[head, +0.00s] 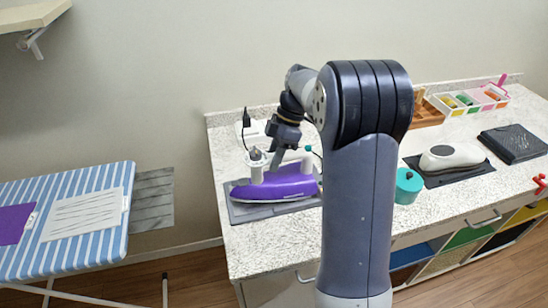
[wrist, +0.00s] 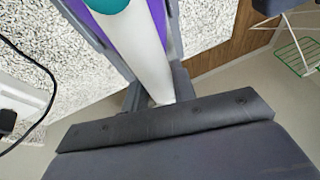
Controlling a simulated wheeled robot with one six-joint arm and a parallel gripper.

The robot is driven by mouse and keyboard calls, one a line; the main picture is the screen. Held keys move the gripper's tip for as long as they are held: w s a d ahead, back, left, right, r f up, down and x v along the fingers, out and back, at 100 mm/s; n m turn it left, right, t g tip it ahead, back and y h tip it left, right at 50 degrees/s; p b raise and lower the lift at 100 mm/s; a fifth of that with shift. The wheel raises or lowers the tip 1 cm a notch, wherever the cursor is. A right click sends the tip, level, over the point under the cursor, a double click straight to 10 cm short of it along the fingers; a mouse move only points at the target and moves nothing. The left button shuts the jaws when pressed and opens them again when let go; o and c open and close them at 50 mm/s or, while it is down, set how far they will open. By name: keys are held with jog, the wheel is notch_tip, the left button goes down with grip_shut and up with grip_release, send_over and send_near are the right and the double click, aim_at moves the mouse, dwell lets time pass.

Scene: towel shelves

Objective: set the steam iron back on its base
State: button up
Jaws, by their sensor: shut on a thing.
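The steam iron (head: 275,186) has a purple body, a white handle and teal parts. It is over a flat grey pad (head: 245,214) at the left end of the counter; I cannot tell whether it touches the pad. My gripper (head: 278,164) reaches down from above and is shut on the iron's handle. In the wrist view the white handle (wrist: 147,55) runs between my fingers, with the purple body (wrist: 158,12) behind it. I cannot tell for certain which item is the base; the iron hides much of the grey pad.
A teal canister (head: 408,187) stands right of my arm. Beyond it are a beige device (head: 452,157) on a dark mat and a black box (head: 514,144). A white box with a black plug and cord (head: 247,127) is behind the iron. A striped ironing board (head: 85,235) stands left.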

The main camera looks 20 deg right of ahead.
jog(key=shift+f, duration=0.25)
dwell(0.4)
dwell(0.3)
jog(key=o, duration=1.6)
jog(key=shift+f, duration=0.1)
jog(key=shift+r+p, duration=2.8)
jog(key=shift+r, duration=1.3)
jog(key=shift+f, duration=0.2)
